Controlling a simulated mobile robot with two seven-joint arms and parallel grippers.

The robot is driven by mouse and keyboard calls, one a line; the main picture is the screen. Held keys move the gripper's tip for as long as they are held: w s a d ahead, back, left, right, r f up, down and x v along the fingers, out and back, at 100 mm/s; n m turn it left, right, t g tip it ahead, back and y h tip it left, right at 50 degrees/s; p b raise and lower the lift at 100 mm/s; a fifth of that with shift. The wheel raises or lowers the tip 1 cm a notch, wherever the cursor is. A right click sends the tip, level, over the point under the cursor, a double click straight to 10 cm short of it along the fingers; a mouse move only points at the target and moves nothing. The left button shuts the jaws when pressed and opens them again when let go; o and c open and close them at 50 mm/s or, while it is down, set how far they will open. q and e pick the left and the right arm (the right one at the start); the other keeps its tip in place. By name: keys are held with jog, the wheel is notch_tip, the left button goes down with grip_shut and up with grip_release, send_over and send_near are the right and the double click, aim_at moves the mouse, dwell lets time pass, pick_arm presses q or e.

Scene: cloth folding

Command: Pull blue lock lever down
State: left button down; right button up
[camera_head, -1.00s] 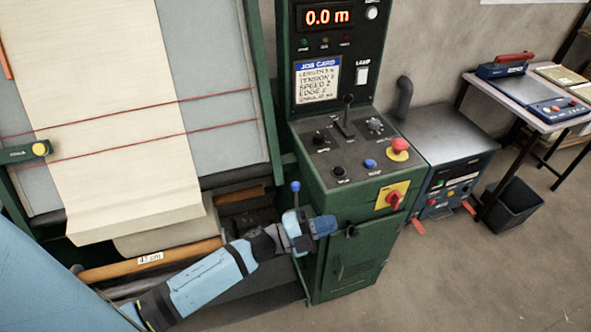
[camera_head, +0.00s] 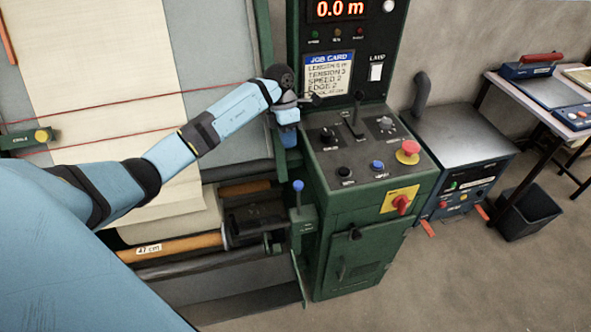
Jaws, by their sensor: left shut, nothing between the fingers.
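The blue lock lever (camera_head: 298,186) has a blue ball on a thin shaft. It stands upright on a green bracket at the left side of the green control cabinet. My left gripper (camera_head: 313,98) is above the lever, in front of the job card panel. It is shut and empty, small and partly dark against the panel, and clear of the lever. My right gripper is not in view.
The control cabinet (camera_head: 340,225) carries a black lever (camera_head: 356,122), knobs, a red emergency button (camera_head: 408,150) and a red switch on a yellow plate (camera_head: 400,203). Cream cloth (camera_head: 95,60) and a roller (camera_head: 180,246) lie to the left.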

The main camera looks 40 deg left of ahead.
pick_arm(q)
jog(key=p+x, duration=0.2)
jog(key=x, duration=0.8)
jog(key=shift+d, duration=0.1)
dwell(0.5)
